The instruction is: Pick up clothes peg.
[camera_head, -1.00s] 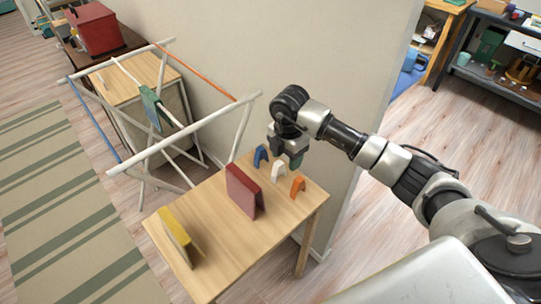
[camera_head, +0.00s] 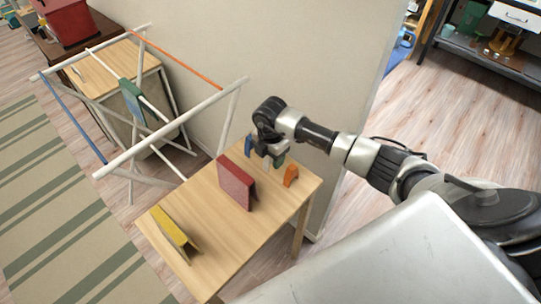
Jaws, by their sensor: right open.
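Small arch-shaped pegs stand at the back right of the light wooden table (camera_head: 215,250). A blue one (camera_head: 248,143) shows partly, left of my right gripper. An orange one (camera_head: 290,176) stands just to the right of the gripper. My right gripper (camera_head: 269,157) is open and points down over the spot between them. It hides most or all of the white peg there, so I cannot tell whether the fingers are around it. My left gripper is not in view.
A red folded piece (camera_head: 236,182) and a yellow one (camera_head: 173,233) stand on the same table. A drying rack (camera_head: 170,130) with a green cloth is at the left. The wall (camera_head: 300,60) rises behind the table.

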